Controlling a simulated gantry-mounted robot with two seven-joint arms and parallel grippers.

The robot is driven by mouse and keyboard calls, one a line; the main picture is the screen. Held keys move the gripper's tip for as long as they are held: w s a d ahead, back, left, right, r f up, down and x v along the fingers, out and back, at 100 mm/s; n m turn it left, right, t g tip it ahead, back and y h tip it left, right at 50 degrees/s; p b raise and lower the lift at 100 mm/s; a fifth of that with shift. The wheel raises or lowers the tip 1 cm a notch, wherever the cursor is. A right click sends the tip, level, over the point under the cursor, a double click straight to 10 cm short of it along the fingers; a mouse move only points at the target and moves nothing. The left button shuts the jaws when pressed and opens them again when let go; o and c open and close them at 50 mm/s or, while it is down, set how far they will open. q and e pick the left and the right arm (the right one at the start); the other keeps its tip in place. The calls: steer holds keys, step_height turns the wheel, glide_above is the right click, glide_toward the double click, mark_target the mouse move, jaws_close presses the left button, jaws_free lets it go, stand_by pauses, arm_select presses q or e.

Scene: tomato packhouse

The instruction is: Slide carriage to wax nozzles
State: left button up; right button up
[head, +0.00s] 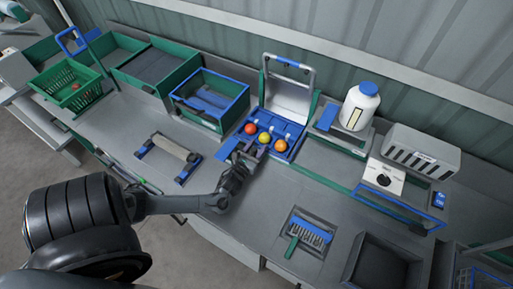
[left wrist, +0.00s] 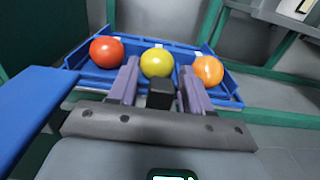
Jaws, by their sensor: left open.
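The carriage is a blue tray (head: 277,126) that carries a red, a yellow and an orange tomato in a row; it also shows in the left wrist view (left wrist: 226,82). My left gripper (head: 243,154) is at the tray's near left edge. In the left wrist view its two fingers (left wrist: 160,82) are open, one on each side of a black block (left wrist: 161,95) at the tray's near side. I cannot tell whether they touch the block. A grey hooded frame with a blue handle (head: 289,82) stands right behind the tray. I cannot make out the wax nozzles for certain.
A white bottle with a blue cap (head: 359,107) and a white dial box (head: 383,179) stand to the right. A blue-rimmed green bin (head: 209,98) and a roller stand (head: 169,152) are to the left.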

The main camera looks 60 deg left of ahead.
arm_select(q)
steer(key=shift+c, duration=0.3)
jaws_close()
steer(key=shift+d, duration=0.1)
arm_select(e)
steer(key=shift+r, duration=0.1)
